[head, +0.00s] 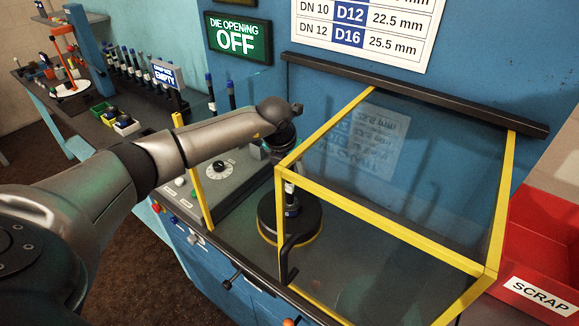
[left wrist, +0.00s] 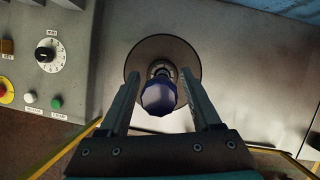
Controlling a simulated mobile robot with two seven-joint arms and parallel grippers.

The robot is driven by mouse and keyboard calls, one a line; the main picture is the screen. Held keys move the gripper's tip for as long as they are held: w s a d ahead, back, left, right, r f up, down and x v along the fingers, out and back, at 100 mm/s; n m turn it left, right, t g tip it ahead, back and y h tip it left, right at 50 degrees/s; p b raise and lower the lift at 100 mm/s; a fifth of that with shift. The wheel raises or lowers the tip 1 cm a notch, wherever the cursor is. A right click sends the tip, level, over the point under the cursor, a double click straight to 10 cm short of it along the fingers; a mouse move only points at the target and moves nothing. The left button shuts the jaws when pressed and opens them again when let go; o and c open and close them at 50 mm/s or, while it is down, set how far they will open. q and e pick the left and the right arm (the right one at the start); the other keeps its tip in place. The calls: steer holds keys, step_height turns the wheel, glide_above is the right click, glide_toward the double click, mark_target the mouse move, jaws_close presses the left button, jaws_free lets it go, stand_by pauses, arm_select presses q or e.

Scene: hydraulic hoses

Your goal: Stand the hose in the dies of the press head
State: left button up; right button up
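The press head (head: 268,222) is a dark round block with a yellow base ring, inside the yellow-framed clear guard. A hose (head: 290,190) with a pale label and blue band stands upright over it, partly behind the guard's yellow corner post. In the left wrist view the hose's dark blue end (left wrist: 159,98) is in line with the middle of the round press head (left wrist: 135,57). My left gripper (left wrist: 162,76) points down, with its fingers apart on either side of the hose and gaps showing. How deep the hose sits in the dies is hidden. My right gripper is not seen.
The clear guard (head: 395,185) stands close right of my left arm. A dial panel (head: 220,168) lies to the left, with buttons. A red scrap bin (head: 540,255) is at the right. A sign (head: 238,38) reads "DIE OPENING OFF". Hoses stand in a rack (head: 135,75) further left.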

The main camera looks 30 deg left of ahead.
arm_select(q)
steer(key=shift+r, duration=0.1)
steer(key=b+v, duration=0.1)
steer(key=v, duration=1.1)
stand_by(0.4)
